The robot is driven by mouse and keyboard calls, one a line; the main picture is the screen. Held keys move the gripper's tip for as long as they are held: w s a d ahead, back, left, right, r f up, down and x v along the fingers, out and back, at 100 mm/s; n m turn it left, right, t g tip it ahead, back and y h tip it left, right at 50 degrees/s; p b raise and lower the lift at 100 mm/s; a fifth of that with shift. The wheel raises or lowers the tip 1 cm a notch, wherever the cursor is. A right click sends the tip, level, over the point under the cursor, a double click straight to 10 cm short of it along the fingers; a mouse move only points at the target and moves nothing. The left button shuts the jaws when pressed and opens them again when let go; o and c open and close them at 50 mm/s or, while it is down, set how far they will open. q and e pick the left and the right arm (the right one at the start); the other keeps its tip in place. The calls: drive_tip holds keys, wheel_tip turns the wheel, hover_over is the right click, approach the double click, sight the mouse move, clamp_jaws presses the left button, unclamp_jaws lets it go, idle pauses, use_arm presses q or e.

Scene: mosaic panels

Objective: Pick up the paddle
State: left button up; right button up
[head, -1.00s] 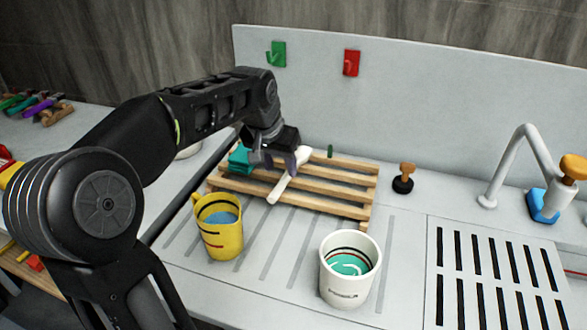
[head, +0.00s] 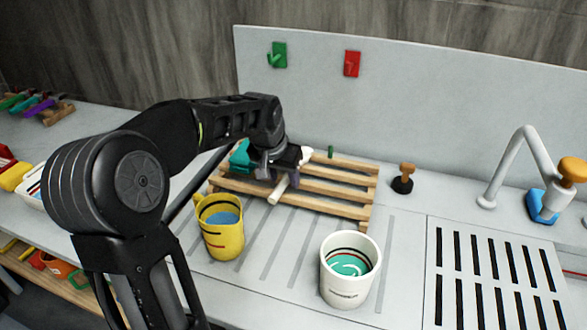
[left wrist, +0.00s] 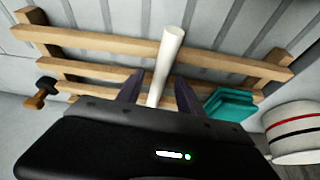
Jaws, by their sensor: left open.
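The white paddle (head: 279,190) lies slanted across a wooden slatted rack (head: 340,193), its handle towards the front and its wide end behind my gripper. My left gripper (head: 281,168) is over the rack at the paddle, pointing down. In the left wrist view the paddle's pale shaft (left wrist: 165,60) runs between the two purple-grey fingers of my open left gripper (left wrist: 158,93), with a visible gap to each finger. The wide end is hidden there by the gripper body. My right gripper is not in view.
A teal block (head: 240,157) is on the rack's left end, close to my gripper. A yellow mug (head: 220,228) and white cup (head: 349,270) stand in front. A wooden-topped stopper (head: 403,178) and a tap (head: 515,160) are to the right. A backsplash (head: 430,110) rises behind.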

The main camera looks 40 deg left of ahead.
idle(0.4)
use_arm(q)
clamp_jaws()
idle(0.4)
